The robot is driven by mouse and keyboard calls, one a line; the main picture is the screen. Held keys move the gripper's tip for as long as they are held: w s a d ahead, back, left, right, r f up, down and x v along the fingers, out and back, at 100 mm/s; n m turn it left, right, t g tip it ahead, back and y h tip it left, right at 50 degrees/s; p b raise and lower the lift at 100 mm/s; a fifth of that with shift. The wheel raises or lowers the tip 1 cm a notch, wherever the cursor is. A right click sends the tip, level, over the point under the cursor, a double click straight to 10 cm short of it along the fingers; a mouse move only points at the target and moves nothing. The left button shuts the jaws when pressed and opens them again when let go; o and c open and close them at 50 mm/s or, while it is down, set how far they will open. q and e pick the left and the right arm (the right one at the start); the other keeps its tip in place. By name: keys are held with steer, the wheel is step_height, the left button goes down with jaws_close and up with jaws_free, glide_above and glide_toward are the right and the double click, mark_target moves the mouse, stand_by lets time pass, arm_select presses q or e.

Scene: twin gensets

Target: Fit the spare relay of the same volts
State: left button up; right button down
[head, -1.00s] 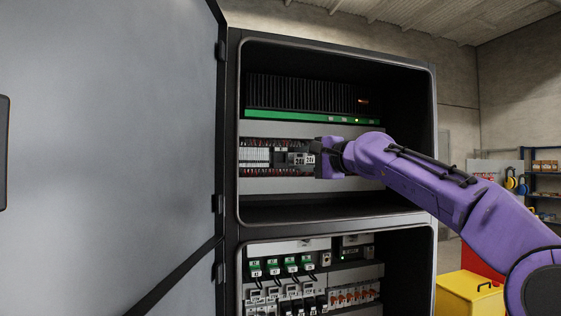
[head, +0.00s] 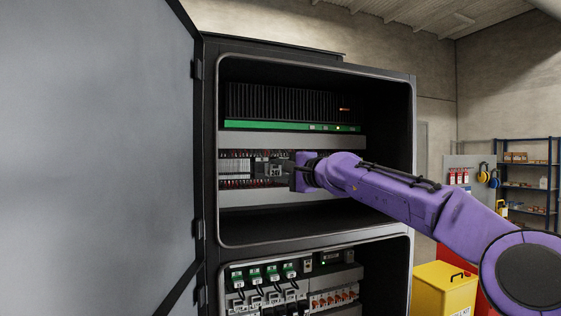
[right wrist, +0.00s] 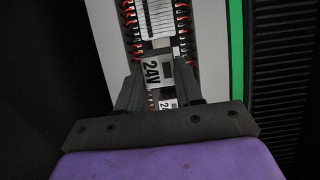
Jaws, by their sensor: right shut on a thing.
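My right gripper (head: 276,170) is at the terminal rail in the upper bay of the open cabinet. In the right wrist view its two dark fingers (right wrist: 158,85) are shut on a relay (right wrist: 155,72) with a white label reading 24V. The relay is at the rail; I cannot tell whether it is fully seated. A second white label (right wrist: 168,103), partly hidden, shows between the fingers nearer the palm, starting with a 2. White terminal blocks (right wrist: 153,22) with red wires line the rail. My left gripper is not in view.
The cabinet door (head: 95,150) stands open at the left. A black finned unit with a green strip (head: 290,126) sits above the rail. The lower bay holds several green-topped relays (head: 254,275) and breakers. A yellow bin (head: 440,290) and shelving (head: 530,180) stand at the right.

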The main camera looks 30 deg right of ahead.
steer(key=w, duration=0.1)
steer(key=w+p, duration=0.2)
steer(key=shift+w+d+r, duration=0.15)
steer(key=shift+w+d, duration=0.15)
steer(key=shift+w, duration=0.05)
steer(key=shift+w+d+p, duration=0.3)
steer(key=shift+w+p, duration=0.5)
steer(key=shift+p, duration=0.1)
steer(key=shift+w+f, duration=0.2)
steer(key=shift+w, duration=0.2)
steer(key=shift+s+a, duration=0.1)
steer(key=shift+s, duration=0.2)
stand_by(0.7)
steer(key=shift+w+r+p, duration=0.1)
steer(key=shift+w+p, duration=0.15)
steer(key=shift+p, duration=0.35)
steer(key=shift+w+p, duration=0.3)
steer(key=shift+p, duration=0.15)
stand_by(0.8)
steer(key=c, duration=0.7)
jaws_free()
